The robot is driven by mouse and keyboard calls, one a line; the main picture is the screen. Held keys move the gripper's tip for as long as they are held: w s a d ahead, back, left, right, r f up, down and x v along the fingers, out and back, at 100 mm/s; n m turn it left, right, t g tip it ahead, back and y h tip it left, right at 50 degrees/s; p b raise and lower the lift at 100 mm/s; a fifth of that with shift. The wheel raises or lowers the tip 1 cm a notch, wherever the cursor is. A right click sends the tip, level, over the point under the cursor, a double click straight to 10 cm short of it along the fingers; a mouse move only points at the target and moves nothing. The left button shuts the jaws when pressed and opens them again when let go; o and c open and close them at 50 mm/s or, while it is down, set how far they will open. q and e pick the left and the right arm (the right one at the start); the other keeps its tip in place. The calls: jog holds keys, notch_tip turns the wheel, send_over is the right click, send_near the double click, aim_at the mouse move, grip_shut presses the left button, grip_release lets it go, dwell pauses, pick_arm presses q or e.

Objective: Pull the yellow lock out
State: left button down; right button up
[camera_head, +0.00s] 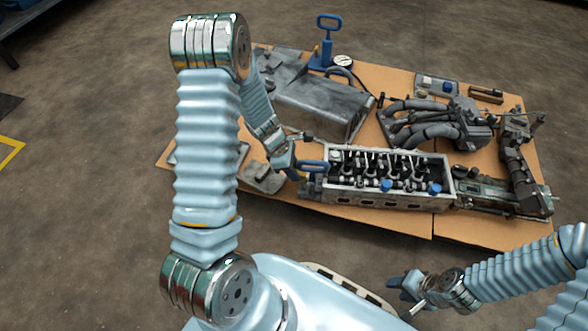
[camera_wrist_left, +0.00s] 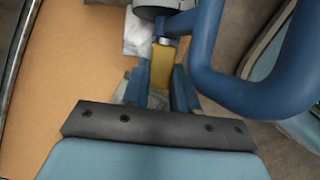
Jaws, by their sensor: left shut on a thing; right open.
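The yellow lock (camera_wrist_left: 160,66) shows in the left wrist view between the two blue fingers of my left gripper (camera_wrist_left: 161,84). The fingers are shut on it. A metal pin runs from its upper end towards a grey cylindrical part (camera_wrist_left: 163,8). A thick blue loop handle (camera_wrist_left: 228,98) is just right of the fingers. In the head view my left gripper (camera_head: 286,163) is at the left end of the engine block (camera_head: 395,202), beside the blue handle (camera_head: 314,164); the lock cannot be made out there. My right gripper (camera_head: 402,288) is open, empty and off the table's front edge.
The cardboard-coloured table (camera_head: 400,228) carries a grey metal housing (camera_head: 318,104), a part with thick hoses (camera_head: 422,125) and a long dark assembly (camera_head: 515,170). A blue-handled tool (camera_head: 328,42) stands at the back.

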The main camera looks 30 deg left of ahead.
pick_arm(q)
jog(key=shift+s+a, duration=0.2)
jog(key=shift+a, duration=0.25)
jog(key=shift+s+a, duration=0.2)
jog(key=shift+a, duration=0.25)
jog(key=c, duration=0.9)
grip_release()
jog(key=shift+r, duration=0.1)
jog(key=p+v, duration=0.5)
jog(key=v, duration=0.8)
jog(key=shift+s+a+r, duration=0.1)
jog(key=shift+r, duration=0.2)
